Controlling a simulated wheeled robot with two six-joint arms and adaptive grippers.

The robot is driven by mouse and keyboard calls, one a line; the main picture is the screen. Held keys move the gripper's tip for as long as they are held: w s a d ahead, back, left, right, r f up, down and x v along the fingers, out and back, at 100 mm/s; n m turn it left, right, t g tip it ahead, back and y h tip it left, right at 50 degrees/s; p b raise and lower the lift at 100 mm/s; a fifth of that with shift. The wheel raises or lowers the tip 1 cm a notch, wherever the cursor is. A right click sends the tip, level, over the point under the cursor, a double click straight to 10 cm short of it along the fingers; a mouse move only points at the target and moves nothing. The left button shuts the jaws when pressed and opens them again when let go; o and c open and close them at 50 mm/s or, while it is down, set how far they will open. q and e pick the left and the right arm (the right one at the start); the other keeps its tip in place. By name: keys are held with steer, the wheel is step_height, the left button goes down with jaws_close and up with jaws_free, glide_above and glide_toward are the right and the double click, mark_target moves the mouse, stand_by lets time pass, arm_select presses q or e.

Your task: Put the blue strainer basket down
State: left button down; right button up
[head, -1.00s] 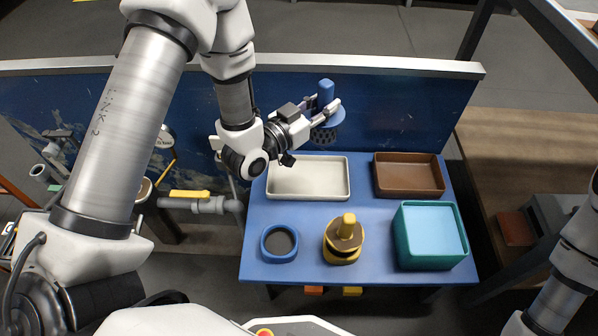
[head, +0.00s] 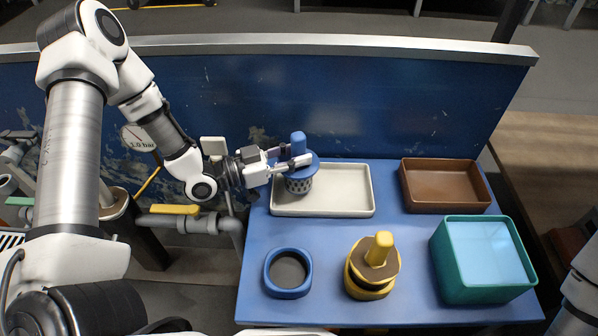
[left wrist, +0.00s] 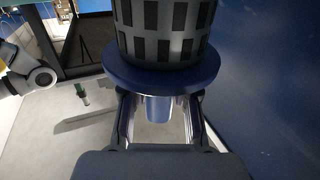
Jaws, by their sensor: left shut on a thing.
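The blue strainer basket (head: 299,185) has a perforated wall, a wide rim and a knob on top. In the head view it is upright at the left end of the white tray (head: 335,209). I cannot tell whether its bottom touches the tray. My left gripper (head: 297,160) comes in from the left and is shut on the basket's knob. The left wrist view shows the basket's rim and slotted wall (left wrist: 163,45) close up, with the knob (left wrist: 159,108) between the fingers. My right gripper is out of view.
A brown tray (head: 445,207) and a teal bin (head: 448,290) with light blue contents stand at the right of the blue table (head: 330,240). A blue ring holder (head: 289,290) and a yellow-handled piece (head: 378,248) stand in front. A blue wall panel (head: 370,100) rises behind.

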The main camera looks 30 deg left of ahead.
arm_select(q)
step_height(320, 180, down, 2)
steer(key=shift+f+b, duration=0.25)
steer(key=shift+b, duration=0.15)
steer(key=shift+r, duration=0.2)
steer(key=shift+f, duration=0.15)
steer(key=c, duration=0.9)
jaws_free()
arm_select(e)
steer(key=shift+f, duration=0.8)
arm_select(q)
steer(key=shift+s+a+r+p, duration=0.1)
steer(key=shift+r+p, duration=0.15)
steer(key=shift+p, duration=0.1)
steer(key=p+v, duration=0.4)
steer(key=v, duration=0.3)
steer(key=shift+s+f, duration=0.1)
steer(key=shift+f, duration=0.05)
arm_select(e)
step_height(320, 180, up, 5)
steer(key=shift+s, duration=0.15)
